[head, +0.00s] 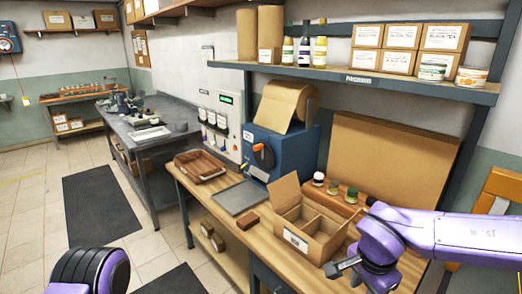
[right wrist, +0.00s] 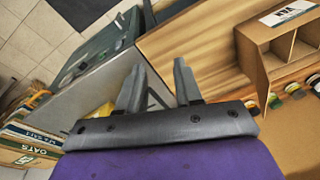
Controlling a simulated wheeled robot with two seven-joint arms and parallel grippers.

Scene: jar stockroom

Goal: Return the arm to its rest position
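On the wooden bench (head: 222,228) are a brown tray (head: 201,166), a grey plate (head: 238,198), a small brown block (head: 248,221) and several small jars (head: 335,187) behind the box. A blue machine (head: 283,150) stands behind. A shelf (head: 380,84) overhangs the bench.

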